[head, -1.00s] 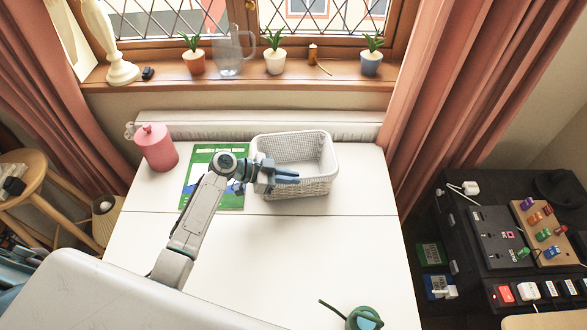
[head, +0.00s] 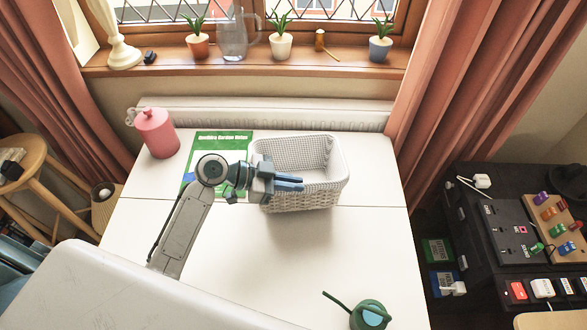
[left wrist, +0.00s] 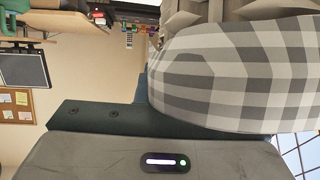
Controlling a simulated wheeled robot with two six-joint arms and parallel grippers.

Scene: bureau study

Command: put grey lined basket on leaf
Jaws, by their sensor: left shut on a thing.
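The basket (head: 325,200) is pale and woven, with an open top and slotted walls. In the head view it is upright over the white tabletop, with a soft shadow below its front. Its grey-and-white checked lining (left wrist: 240,75) fills much of the left wrist view. My left gripper (head: 292,184) is shut on the basket's near left wall. The white tabletop has a seam across it; its nearer panel, which looks like the leaf (head: 270,255), is mostly bare. The basket's underside is hidden, but it seems slightly raised. My right gripper is out of view.
A green watering can (head: 369,315) stands at the near right edge. Potted plants line the windowsill (head: 340,65). A dark cabinet (head: 480,240) stands right of the table.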

